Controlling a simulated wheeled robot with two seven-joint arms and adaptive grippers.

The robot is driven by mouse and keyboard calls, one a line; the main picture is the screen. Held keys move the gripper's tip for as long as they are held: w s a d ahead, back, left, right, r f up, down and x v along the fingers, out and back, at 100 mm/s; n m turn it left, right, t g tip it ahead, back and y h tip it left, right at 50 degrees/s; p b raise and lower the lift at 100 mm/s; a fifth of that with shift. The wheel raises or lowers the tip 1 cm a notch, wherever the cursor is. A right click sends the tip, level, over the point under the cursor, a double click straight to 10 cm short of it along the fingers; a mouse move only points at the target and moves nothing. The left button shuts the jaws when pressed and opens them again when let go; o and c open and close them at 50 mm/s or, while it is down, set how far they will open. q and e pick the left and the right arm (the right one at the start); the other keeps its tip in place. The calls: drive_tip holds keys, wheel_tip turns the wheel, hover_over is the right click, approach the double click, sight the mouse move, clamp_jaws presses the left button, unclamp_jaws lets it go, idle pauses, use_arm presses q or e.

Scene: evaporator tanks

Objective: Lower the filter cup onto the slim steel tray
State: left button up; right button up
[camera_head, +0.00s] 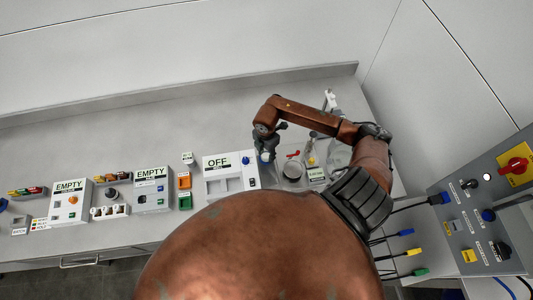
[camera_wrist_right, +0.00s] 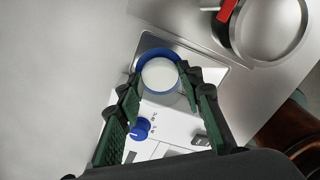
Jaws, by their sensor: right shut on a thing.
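The filter cup (camera_wrist_right: 160,72), round with a blue rim and a pale inside, sits between the green-padded fingers of my right gripper (camera_wrist_right: 159,82) in the right wrist view. My right gripper (camera_head: 267,147) is shut on it. In the head view only a small pale-blue bit of the cup (camera_head: 265,157) shows below the fingers. The slim steel tray (camera_wrist_right: 214,72) shows behind and around the cup in the wrist view, partly hidden by cup and fingers. I cannot tell whether the cup touches it. My left gripper is not in view.
A white OFF unit (camera_head: 217,169) with a blue knob (camera_wrist_right: 141,128) stands beside the tray. A round steel pan (camera_wrist_right: 272,28) with a red part lies to the right. Several glass items stand right of my gripper. The bench (camera_head: 160,125) behind is clear.

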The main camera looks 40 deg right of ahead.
drive_tip(key=shift+f, duration=0.2)
drive_tip(key=shift+f+b, duration=1.55)
drive_tip(key=shift+f, duration=0.6)
drive_tip(key=o, duration=1.2)
drive_tip(key=shift+o, duration=0.2)
drive_tip(key=shift+r, duration=0.1)
wheel_tip(320, 180, up, 11)
drive_tip(key=shift+f, duration=0.1)
drive_tip(key=shift+r, duration=0.55)
